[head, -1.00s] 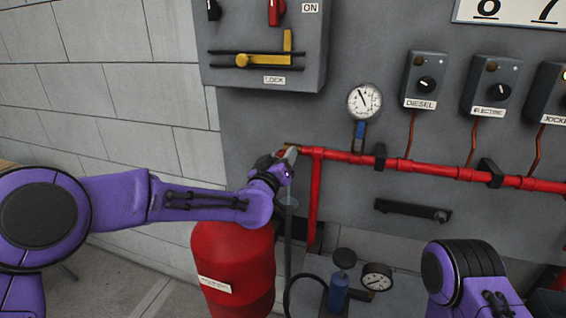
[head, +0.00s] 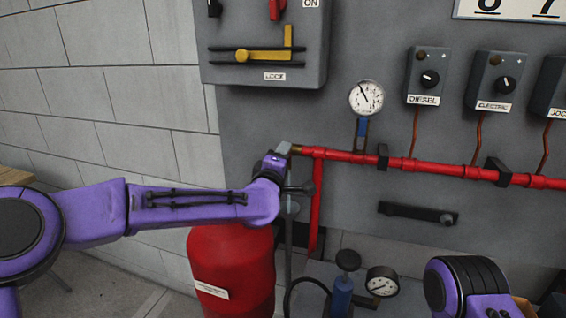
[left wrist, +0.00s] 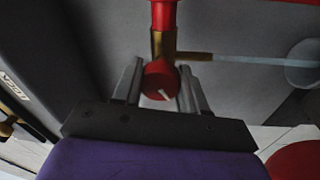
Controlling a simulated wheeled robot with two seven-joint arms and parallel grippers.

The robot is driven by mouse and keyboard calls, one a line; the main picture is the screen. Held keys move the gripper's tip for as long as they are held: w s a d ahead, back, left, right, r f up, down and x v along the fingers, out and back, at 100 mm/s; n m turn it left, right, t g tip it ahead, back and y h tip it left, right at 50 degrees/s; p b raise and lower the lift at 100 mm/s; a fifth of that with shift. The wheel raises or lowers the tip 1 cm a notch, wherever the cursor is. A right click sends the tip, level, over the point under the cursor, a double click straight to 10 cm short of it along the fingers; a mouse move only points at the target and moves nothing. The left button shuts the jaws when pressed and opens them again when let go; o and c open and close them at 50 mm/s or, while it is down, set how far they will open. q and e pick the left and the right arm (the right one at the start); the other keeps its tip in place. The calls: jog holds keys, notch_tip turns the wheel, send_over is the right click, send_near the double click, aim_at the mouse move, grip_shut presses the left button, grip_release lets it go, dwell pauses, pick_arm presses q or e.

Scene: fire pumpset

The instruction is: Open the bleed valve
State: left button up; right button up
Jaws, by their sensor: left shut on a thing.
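The bleed valve is at the left end of the red pipe (head: 345,156), where a small brass end fitting (head: 296,149) shows in the head view. In the left wrist view its brass body (left wrist: 164,42) joins the red pipe, and a round red knob (left wrist: 160,79) with a white mark faces me. My left gripper (left wrist: 162,74) is shut on the red knob, one finger on each side. In the head view my left gripper (head: 283,156) is at the pipe end and hides the knob. My right arm shows at the lower right, but its gripper is outside the picture.
A pressure gauge (head: 366,98) stands above the pipe. A red tank (head: 230,262) is below my left arm. A grey box with a yellow lever (head: 262,56) hangs above. A blue valve with a black knob (head: 347,262) and a second gauge (head: 382,281) are lower down.

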pick_arm(q)
jog(key=n, duration=0.1)
jog(key=n+b, duration=0.1)
jog(key=n, duration=0.1)
jog(key=n+b, duration=0.1)
jog(key=n, duration=0.1)
jog(key=shift+f+y, duration=0.25)
jog(key=shift+y, duration=0.15)
jog(key=shift+d+n, duration=0.1)
jog(key=shift+n, duration=0.4)
jog(key=o, duration=1)
jog(key=shift+r, duration=0.1)
jog(key=shift+o, duration=0.2)
jog(key=shift+s, duration=0.3)
jog(key=b+v, duration=0.2)
jog(key=v, duration=0.8)
jog(key=shift+b, duration=0.4)
jog(key=shift+r, duration=0.1)
